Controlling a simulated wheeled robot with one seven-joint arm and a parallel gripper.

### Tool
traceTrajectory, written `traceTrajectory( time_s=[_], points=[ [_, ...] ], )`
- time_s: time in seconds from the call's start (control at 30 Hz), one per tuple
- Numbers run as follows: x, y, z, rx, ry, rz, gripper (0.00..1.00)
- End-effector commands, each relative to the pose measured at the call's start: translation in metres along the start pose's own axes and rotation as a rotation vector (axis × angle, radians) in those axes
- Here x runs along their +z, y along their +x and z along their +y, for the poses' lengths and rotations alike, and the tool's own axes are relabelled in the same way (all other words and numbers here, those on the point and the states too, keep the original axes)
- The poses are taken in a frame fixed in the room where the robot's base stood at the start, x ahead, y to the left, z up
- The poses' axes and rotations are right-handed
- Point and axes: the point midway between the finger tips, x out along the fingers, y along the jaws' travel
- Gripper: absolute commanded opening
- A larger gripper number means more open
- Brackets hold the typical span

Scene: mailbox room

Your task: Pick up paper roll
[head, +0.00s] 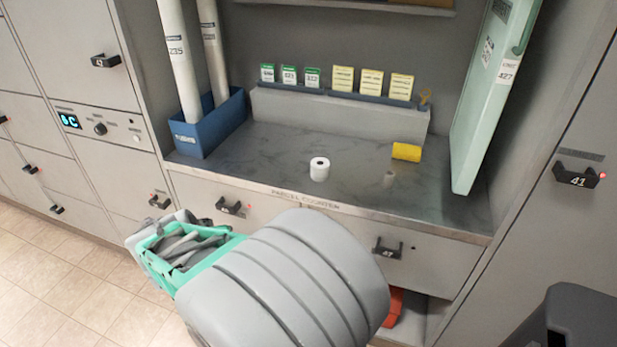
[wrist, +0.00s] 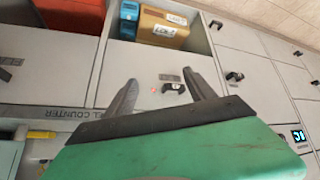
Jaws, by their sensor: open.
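A small white paper roll (head: 319,169) stands upright near the front middle of the grey marbled counter (head: 260,143), its core hole facing up. My gripper's green body shows below and in front of the counter in the head view, left of and apart from the roll. In the wrist view my gripper (wrist: 160,82) is open, its two dark fingers spread with nothing between them. They face drawer fronts under the counter. I do not make out the white roll in the wrist view.
Card stacks line the back ledge. A cardboard box (wrist: 163,25) sits in a low compartment.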

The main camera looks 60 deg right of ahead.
Motion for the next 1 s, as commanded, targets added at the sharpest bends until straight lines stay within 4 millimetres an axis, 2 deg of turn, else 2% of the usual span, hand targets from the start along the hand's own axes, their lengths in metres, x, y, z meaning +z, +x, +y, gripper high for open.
traceTrajectory(
  time_s=[0.03, 0.07, 0.1, 0.13, 0.2, 0.3, 0.47, 0.83, 1.0],
  points=[
    [-0.021, 0.043, 0.048, 0.137, 0.146, 0.124, 0.69],
    [-0.040, 0.056, 0.080, 0.215, 0.227, 0.224, 0.72],
    [-0.061, 0.065, 0.120, 0.306, 0.305, 0.357, 0.74],
    [-0.074, 0.067, 0.144, 0.358, 0.342, 0.448, 0.74],
    [-0.096, 0.063, 0.185, 0.444, 0.380, 0.623, 0.74],
    [-0.114, 0.053, 0.216, 0.503, 0.378, 0.788, 0.74],
    [-0.131, 0.050, 0.233, 0.523, 0.365, 0.868, 0.74],
    [-0.164, 0.086, 0.266, 0.521, 0.365, 0.865, 0.74],
    [-0.170, 0.090, 0.269, 0.518, 0.364, 0.866, 0.74]
  ],
)
